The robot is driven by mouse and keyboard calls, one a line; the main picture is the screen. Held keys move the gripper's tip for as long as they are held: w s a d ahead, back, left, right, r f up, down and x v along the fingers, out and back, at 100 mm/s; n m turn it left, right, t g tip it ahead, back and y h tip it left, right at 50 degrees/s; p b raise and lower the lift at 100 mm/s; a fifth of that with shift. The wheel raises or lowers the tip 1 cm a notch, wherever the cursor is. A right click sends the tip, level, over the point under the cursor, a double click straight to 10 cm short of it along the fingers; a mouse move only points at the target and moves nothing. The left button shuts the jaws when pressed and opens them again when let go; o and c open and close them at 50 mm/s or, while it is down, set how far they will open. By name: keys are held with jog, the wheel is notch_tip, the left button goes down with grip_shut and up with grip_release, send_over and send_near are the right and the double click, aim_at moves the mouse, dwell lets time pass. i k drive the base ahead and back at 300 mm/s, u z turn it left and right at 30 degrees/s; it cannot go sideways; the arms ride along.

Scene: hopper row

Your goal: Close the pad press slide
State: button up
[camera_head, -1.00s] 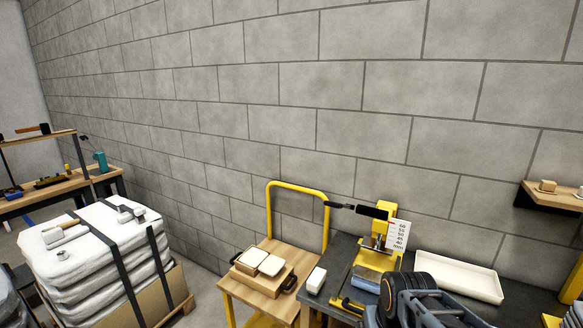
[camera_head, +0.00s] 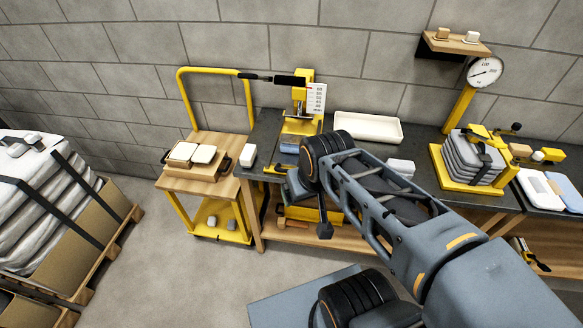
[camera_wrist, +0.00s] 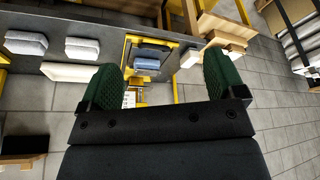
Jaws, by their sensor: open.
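The pad press (camera_head: 301,104) is a yellow stand with a long black lever, on the dark bench near its left end. A blue-grey pad (camera_head: 289,147) lies low at its front. It also shows in the wrist view (camera_wrist: 147,66), within a yellow and dark frame that seems to be the slide; how far the slide is out I cannot tell. My gripper (camera_wrist: 158,82) is open and empty, with green pads on both fingers. It points toward the press, apart from it. In the head view my arm partly hides the bench front and the gripper.
A white tray (camera_head: 368,128) stands right of the press and a white block (camera_head: 248,156) left. A yellow cart (camera_head: 206,182) with bread-like pads stands at the bench's left end. A scale (camera_head: 485,72) with stacked bags is further right.

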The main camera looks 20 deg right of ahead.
aim_at(279, 159)
jog(key=z, duration=0.05)
jog(key=k, duration=0.5)
jog(key=u, duration=1.6)
jog(key=i, duration=1.05)
jog(key=z, duration=2.15)
